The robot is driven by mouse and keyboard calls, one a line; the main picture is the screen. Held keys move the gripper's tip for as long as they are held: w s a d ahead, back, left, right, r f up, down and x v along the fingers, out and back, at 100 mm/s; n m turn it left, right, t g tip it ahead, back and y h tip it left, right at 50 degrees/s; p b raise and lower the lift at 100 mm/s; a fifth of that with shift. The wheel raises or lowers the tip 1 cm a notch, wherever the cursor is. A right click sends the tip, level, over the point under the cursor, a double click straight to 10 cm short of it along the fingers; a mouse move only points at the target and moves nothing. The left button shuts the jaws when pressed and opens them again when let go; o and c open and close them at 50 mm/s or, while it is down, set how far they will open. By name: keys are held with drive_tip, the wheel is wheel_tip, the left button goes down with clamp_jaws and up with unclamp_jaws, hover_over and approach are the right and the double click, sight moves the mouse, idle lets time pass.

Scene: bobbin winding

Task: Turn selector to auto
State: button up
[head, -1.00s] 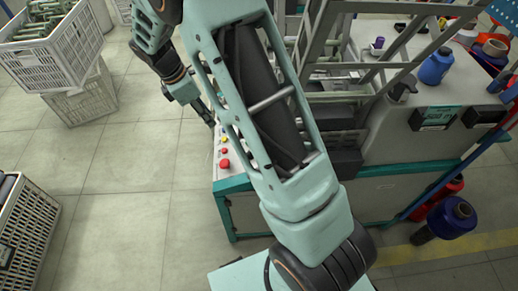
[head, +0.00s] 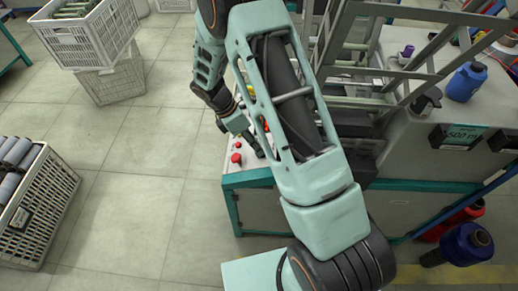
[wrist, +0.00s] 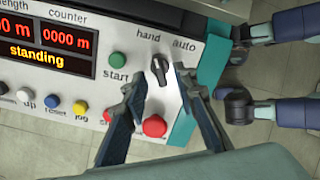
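The selector (wrist: 159,68) is a black knob on the white control panel (wrist: 200,60) in the wrist view. The label "hand" is above left of it and "auto" above right. Its long grip runs nearly upright, its upper end leaning slightly left toward "hand". My gripper (wrist: 160,79) is open and empty, with one fingertip left of the knob and one right of it. Whether the fingers touch it I cannot tell. In the head view my gripper (head: 256,143) is over the panel's corner, and my arm hides the selector.
A green start button (wrist: 117,59) is left of the knob and a red button (wrist: 154,126) lies below, between my fingers. The display (wrist: 45,40) reads "standing". Crates (head: 90,40) stand on the floor at left, with clear floor between.

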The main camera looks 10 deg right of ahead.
drive_tip(key=shift+x, duration=1.35)
drive_tip(key=shift+c, duration=0.6)
clamp_jaws()
